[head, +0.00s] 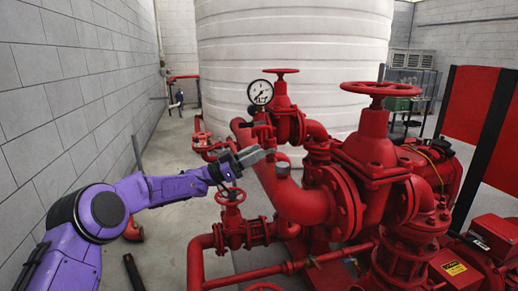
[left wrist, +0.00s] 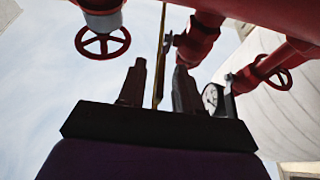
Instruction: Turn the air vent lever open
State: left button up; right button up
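My left gripper (head: 252,156) reaches in from the left in the head view, beside the large red pipe (head: 300,202). In the left wrist view its two dark fingers (left wrist: 158,78) stand apart, with a visible gap and nothing clearly held between them. A small grey piece (left wrist: 167,42) on a red fitting (left wrist: 196,40) shows just beyond the fingertips; it may be the air vent lever, but I cannot tell for sure. In the head view the lever cannot be made out clearly near the gripper. My right gripper is not in view.
A pressure gauge (head: 260,92) stands above the pipework. Red handwheels (head: 230,196) sit below my left gripper and on the large valve (head: 376,89). A white ribbed tank (head: 225,60) stands behind. Free floor (head: 165,150) lies along the block wall at left.

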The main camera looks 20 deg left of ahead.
pick_arm(q)
jog(key=shift+w+d+r, duration=0.1)
jog(key=shift+w+d, duration=0.2)
jog(key=shift+d, duration=0.1)
grip_shut()
jog(key=shift+r+y+p, duration=0.4)
jog(key=shift+r+p, duration=0.05)
jog(key=shift+p, duration=0.35)
jog(key=r+g+y+p, duration=0.1)
jog(key=y+p, duration=0.1)
jog(key=p, duration=0.3)
jog(key=r+g+y+p, duration=0.1)
jog(key=g+y+p, duration=0.1)
jog(key=p, duration=0.3)
jog(key=shift+w+d+r, duration=0.2)
jog(key=shift+d+r, duration=0.15)
jog(key=shift+w+d+g+y+p, duration=0.15)
jog(key=shift+g+y+p, duration=0.4)
jog(key=shift+p, duration=0.55)
grip_release()
jog(key=shift+f, duration=0.1)
